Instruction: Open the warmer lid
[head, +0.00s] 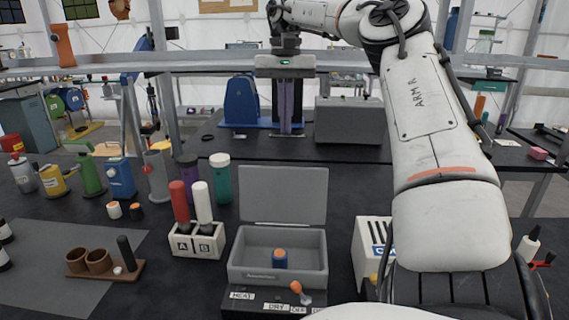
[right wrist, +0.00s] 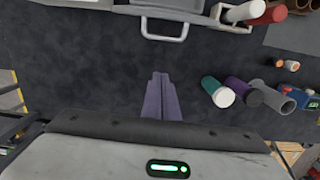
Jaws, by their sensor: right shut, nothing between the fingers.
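The warmer (head: 240,272) is a grey box on the dark table. Its lid (head: 284,196) stands up at the back edge, wide open. A small blue vial with an orange cap (head: 280,259) sits inside the warmer. My right gripper (head: 290,130) is behind and above the raised lid, apart from it, pointing down with its fingers together and empty. In the right wrist view the shut fingers (right wrist: 160,80) hang over bare table, and the lid's handle (right wrist: 163,36) is a short way beyond them. My left gripper is not in view.
A white rack (head: 196,242) marked A and B holds a red and a white tube left of the warmer. Purple and teal capped bottles (head: 220,180) stand behind the rack. A white box with slots (head: 366,245) is to the right, partly behind my arm.

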